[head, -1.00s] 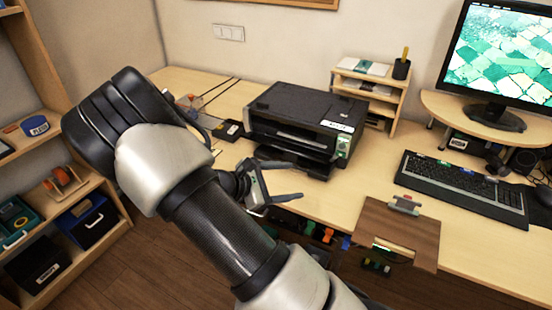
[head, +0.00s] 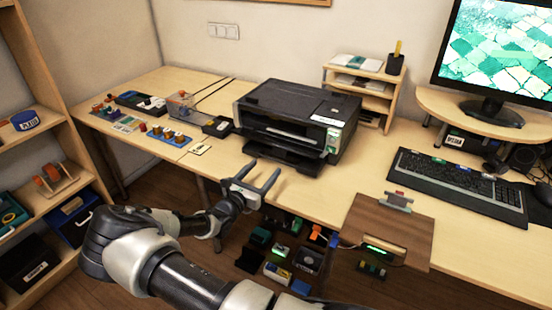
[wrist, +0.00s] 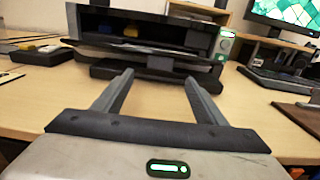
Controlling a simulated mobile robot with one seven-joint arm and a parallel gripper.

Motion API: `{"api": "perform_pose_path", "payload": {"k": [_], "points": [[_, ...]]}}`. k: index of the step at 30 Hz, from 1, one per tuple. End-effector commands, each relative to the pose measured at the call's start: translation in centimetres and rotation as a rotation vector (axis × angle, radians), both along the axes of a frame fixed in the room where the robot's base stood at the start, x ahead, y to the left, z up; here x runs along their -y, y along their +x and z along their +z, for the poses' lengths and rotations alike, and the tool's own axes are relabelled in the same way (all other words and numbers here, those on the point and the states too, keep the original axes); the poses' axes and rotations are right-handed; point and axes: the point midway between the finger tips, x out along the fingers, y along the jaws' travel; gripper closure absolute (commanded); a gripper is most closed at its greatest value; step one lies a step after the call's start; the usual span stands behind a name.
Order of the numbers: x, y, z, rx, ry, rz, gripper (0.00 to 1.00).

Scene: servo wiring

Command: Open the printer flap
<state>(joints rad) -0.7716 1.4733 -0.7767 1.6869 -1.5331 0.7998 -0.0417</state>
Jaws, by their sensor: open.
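The black printer (head: 297,122) stands on the desk, with a small green-lit control panel at its front right. Its front shows close in the wrist view (wrist: 150,30), with a dark opening that holds yellow and blue items, and a tray sticking out below. I cannot tell clearly which part is the flap. My gripper (head: 262,178) is open and empty at the desk's front edge, in front of the printer and apart from it. Its two fingers also show in the wrist view (wrist: 158,90), pointing at the tray.
A wooden board (head: 385,235) with a slot lies at the desk edge on the right, near the keyboard (head: 455,185). Small parts and a blue strip (head: 168,135) lie on the left. A wooden organiser (head: 372,92) stands behind. Several items sit below the desk.

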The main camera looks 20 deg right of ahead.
Motion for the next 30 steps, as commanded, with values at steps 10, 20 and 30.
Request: {"api": "perform_pose_path", "payload": {"k": [10, 20, 30], "points": [[5.6, 4.2, -0.2, 0.001, 0.001, -0.002, 0.34], [7.3, 5.7, 0.0, 0.001, 0.001, -0.001, 0.34], [7.3, 5.6, 0.0, 0.001, 0.001, -0.001, 0.56]]}}
